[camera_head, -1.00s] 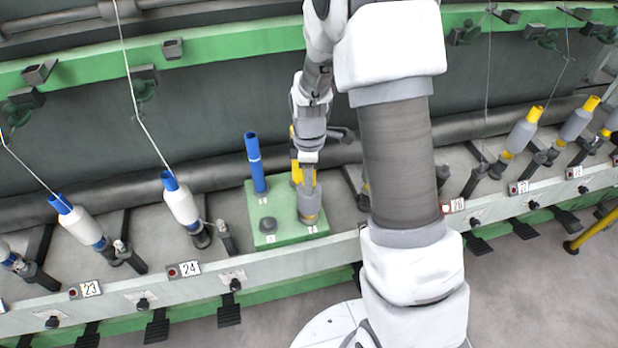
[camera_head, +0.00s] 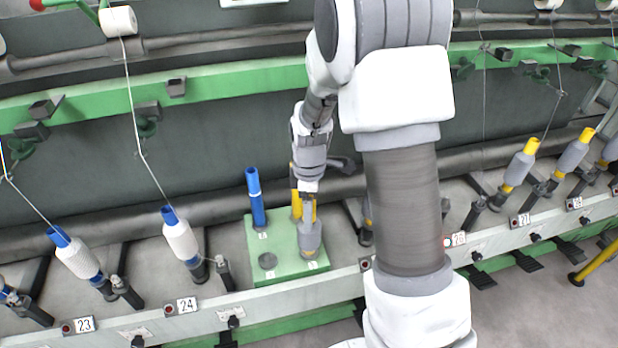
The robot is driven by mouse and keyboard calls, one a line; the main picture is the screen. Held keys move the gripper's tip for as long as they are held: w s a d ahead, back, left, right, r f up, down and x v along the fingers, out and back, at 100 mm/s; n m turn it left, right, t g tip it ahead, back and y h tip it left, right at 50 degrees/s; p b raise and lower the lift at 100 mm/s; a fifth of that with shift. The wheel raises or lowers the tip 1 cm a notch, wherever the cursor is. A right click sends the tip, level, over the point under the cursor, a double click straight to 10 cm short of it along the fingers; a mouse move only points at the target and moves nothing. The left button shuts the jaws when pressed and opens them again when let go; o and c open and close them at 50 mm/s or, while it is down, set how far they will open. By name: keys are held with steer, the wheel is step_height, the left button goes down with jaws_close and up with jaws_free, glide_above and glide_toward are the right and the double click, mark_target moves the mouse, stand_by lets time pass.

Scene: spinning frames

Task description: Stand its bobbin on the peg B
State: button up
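A grey-wound bobbin (camera_head: 311,238) with a yellow tube stands upright at the front right of a green board (camera_head: 288,268). A small label sits in front of its foot, too small to read surely. My gripper (camera_head: 308,194) points down at the top of the yellow tube. Its fingers are too small and too close to the tube to show whether they grip it. A bare blue tube (camera_head: 256,197) stands at the back left of the board. Another yellow tube (camera_head: 296,206) stands behind my gripper, partly hidden. A dark round peg (camera_head: 267,261) at the front left is empty.
White bobbins on blue tubes (camera_head: 180,236) stand along the rail at left, near plates 23 and 24. Grey bobbins on yellow tubes (camera_head: 520,165) stand at right. Threads hang from above. My arm hides the rail right of the board.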

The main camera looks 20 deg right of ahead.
step_height(320, 180, up, 15)
steer(key=p, duration=0.1)
steer(key=shift+r+p, duration=0.2)
steer(key=shift+p, duration=0.1)
stand_by(0.4)
steer(key=s+r+m+t, duration=0.2)
steer(key=s+r+m, duration=0.2)
steer(key=s, duration=0.2)
steer(key=s+r+m+t, duration=0.1)
steer(key=s+r+m, duration=0.2)
steer(key=s+m, duration=0.2)
steer(key=s+r+m+t+p, duration=0.1)
steer(key=s+r+m, duration=0.3)
steer(key=s, duration=0.5)
steer(key=shift+s+r+m+t, duration=0.25)
steer(key=shift+r+m+t, duration=0.1)
steer(key=shift+m+t, duration=0.35)
steer(key=c, duration=0.4)
steer(key=shift+d, duration=0.1)
